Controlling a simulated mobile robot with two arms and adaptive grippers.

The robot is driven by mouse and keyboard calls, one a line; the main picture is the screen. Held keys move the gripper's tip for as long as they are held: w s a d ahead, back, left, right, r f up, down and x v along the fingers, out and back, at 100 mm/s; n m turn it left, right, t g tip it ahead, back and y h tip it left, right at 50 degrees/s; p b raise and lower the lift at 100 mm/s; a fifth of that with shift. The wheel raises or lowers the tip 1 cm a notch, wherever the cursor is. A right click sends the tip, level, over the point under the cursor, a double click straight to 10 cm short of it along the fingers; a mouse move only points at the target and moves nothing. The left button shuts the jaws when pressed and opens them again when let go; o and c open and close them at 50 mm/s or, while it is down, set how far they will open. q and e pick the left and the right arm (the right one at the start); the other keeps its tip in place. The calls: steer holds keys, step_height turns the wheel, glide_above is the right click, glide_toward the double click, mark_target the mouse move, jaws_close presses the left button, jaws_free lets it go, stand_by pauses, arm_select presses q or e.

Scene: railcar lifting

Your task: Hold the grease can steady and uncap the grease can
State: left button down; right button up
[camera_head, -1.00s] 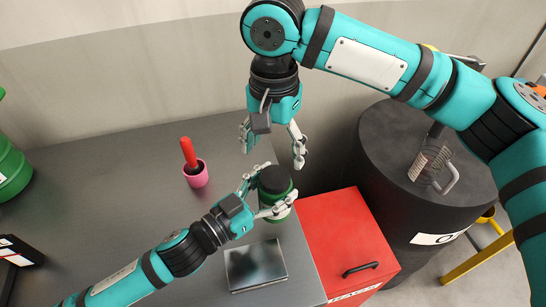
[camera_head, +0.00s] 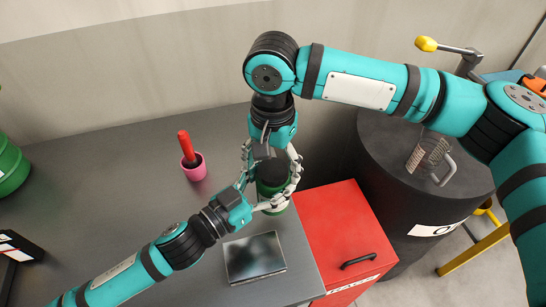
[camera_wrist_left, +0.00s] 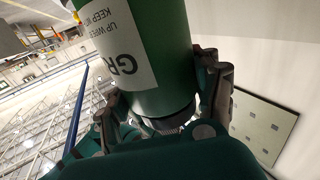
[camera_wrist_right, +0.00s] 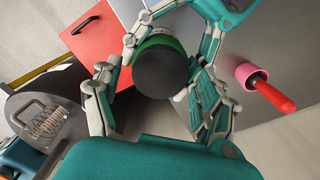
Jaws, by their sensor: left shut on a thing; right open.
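The green grease can (camera_head: 274,208) with a black cap (camera_head: 271,172) is near the right edge of the grey table. My left gripper (camera_head: 264,196) is shut on the can's body from the side. In the left wrist view, the can (camera_wrist_left: 150,40) fills the middle, its white label upside down, between the fingers. I cannot tell whether its base touches the table. My right gripper (camera_head: 272,168) points down over the can, open, with its fingers on either side of the cap. The right wrist view shows the round cap (camera_wrist_right: 160,72) between the spread fingers, with gaps beside it.
A pink cup (camera_head: 195,168) with a red-handled tool stands left of the can. A dark flat plate (camera_head: 254,258) lies in front. A red cabinet (camera_head: 335,225) and a black drum (camera_head: 400,180) stand right of the table. The table's middle left is clear.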

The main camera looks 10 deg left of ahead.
steer(key=c, duration=1.2)
steer(key=o, duration=1.2)
steer(key=shift+o, duration=0.2)
steer(key=shift+r, duration=0.1)
step_height(320, 180, up, 4)
steer(key=shift+r, duration=0.15)
